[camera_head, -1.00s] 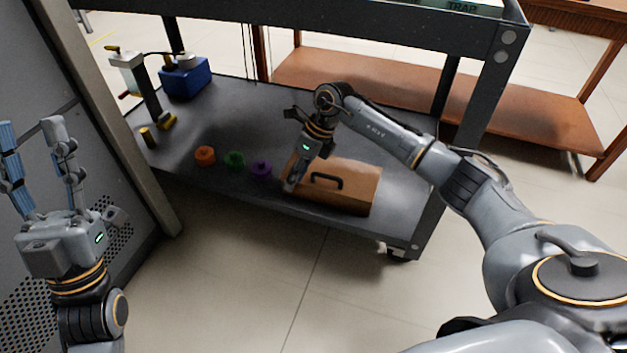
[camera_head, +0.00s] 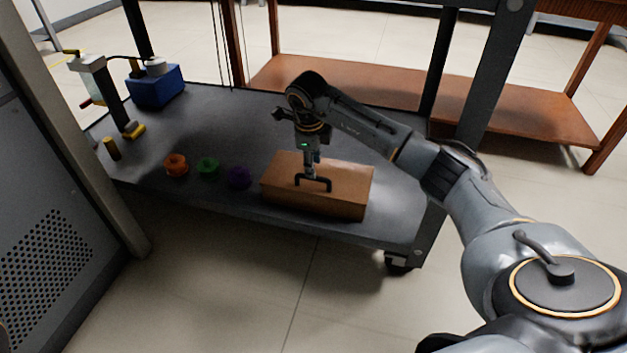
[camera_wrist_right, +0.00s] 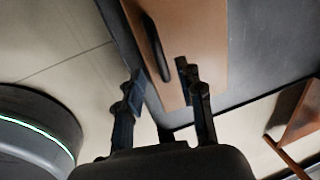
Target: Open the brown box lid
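The brown box (camera_head: 345,203) sits on the grey lower shelf of the cart near its front edge. Its lid lies flat and looks shut, with a black handle (camera_head: 326,184) on top. My right gripper (camera_head: 311,174) points down above the box at the handle. In the right wrist view my right gripper (camera_wrist_right: 160,74) is open, its fingers apart. The handle (camera_wrist_right: 155,45) shows just past the fingertips, lined up between them. I cannot tell whether the fingers touch it. My left gripper is out of view.
Orange (camera_head: 176,165), green (camera_head: 208,166) and purple (camera_head: 238,177) round pieces lie left of the box on the shelf (camera_head: 235,125). A blue container (camera_head: 155,88) stands at the back left. A cart post (camera_head: 485,80) rises on the right. A grey perforated panel (camera_head: 60,220) stands at left.

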